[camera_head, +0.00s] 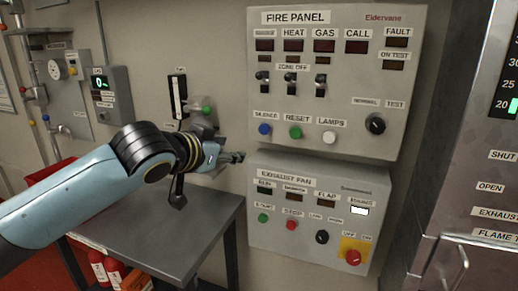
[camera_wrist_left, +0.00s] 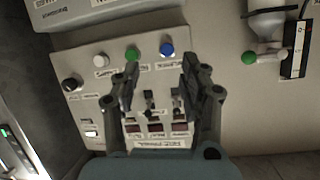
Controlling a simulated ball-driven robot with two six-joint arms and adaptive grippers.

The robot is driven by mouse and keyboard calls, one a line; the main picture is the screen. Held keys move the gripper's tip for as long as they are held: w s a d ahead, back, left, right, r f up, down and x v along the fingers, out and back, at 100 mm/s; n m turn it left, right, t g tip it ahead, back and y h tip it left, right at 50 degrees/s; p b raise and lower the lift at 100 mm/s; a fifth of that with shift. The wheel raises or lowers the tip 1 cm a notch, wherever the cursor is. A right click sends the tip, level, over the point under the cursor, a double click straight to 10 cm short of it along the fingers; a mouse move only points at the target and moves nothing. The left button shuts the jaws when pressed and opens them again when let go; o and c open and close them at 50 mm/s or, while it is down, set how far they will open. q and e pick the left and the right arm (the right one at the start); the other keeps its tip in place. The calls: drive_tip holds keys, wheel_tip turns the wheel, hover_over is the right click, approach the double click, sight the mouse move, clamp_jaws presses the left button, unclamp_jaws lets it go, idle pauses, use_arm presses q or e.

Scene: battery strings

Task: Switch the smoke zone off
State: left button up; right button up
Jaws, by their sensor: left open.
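The grey fire panel (camera_head: 340,148) is on the wall, with three small toggle switches under the "ZONE OFF" label. The smoke switch (camera_head: 263,82) is the leftmost, beside the heat switch (camera_head: 291,84) and the gas switch (camera_head: 321,86). Their exact lever positions are hard to tell. My left gripper (camera_head: 238,157) is below and left of the panel's switches, touching none that I can see. In the left wrist view the panel appears upside down; the open, empty fingers (camera_wrist_left: 160,78) frame the switch row, and the smoke switch (camera_wrist_left: 178,105) shows close to the right finger.
Blue (camera_head: 264,129), green (camera_head: 295,132) and white (camera_head: 329,137) buttons and a black knob (camera_head: 375,123) sit below the switches. The exhaust fan panel (camera_head: 320,240) with a red button (camera_head: 353,257) is underneath. A metal table (camera_head: 150,240) stands below my arm.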

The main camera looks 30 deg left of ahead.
sight(257, 77)
use_arm(q)
drive_tip(key=w+a+r+m+t+h, duration=0.1)
drive_tip(key=w+a+r+t, duration=0.1)
drive_tip(key=w+r, duration=0.35)
drive_tip(key=w+a+r+t+h, duration=0.1)
drive_tip(key=w+a+r+t, duration=0.1)
drive_tip(key=r, duration=0.6)
drive_tip(key=w+p, duration=0.3)
drive_tip(key=w, duration=0.7)
drive_tip(key=shift+w+d+f, duration=0.1)
drive_tip(key=shift+f, duration=0.05)
clamp_jaws()
